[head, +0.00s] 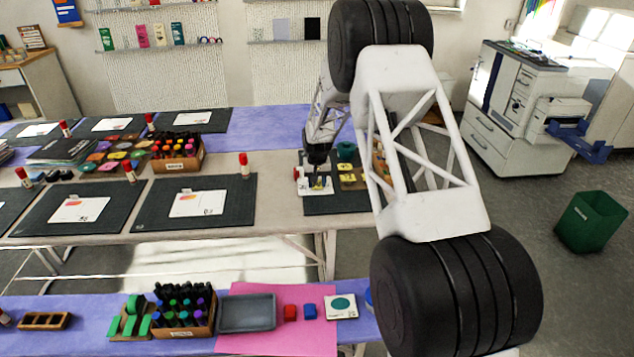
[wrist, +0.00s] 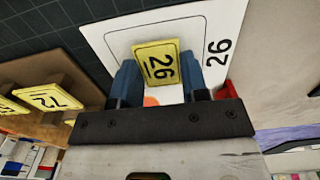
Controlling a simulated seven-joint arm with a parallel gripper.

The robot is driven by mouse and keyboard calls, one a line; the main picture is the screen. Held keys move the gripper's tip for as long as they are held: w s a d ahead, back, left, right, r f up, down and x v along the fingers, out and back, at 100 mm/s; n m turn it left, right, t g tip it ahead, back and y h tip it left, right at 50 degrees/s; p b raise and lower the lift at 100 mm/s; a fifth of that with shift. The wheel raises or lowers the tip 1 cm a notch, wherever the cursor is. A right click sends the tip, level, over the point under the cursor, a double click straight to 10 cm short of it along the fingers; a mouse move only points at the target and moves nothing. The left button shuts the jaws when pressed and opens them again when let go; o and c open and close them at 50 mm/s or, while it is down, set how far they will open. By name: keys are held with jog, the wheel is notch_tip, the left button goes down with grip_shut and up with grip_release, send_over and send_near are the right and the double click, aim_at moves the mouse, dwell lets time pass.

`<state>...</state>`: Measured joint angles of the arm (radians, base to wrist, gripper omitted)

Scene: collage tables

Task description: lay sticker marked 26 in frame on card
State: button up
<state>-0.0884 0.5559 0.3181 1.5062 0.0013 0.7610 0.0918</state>
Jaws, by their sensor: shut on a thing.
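The yellow sticker marked 26 (wrist: 158,64) is between the blue fingers of my gripper (wrist: 160,78), which is shut on it. The white card (wrist: 203,30) is below, with 26 printed near its right edge. A thin outlined frame (wrist: 120,33) is drawn on the card, and the sticker appears over it, covering part of it. I cannot tell whether the sticker touches the card. In the head view my gripper (head: 318,180) is small, over the white card (head: 303,187) on the dark mat.
A brown holder (wrist: 65,75) left of the card in the wrist view bears other yellow stickers, one marked 72 (wrist: 50,98). A red object (wrist: 226,92) lies by the card's right side.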

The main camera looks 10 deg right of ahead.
jog(key=o, duration=0.8)
jog(key=shift+r, duration=0.15)
jog(key=shift+r, duration=3.35)
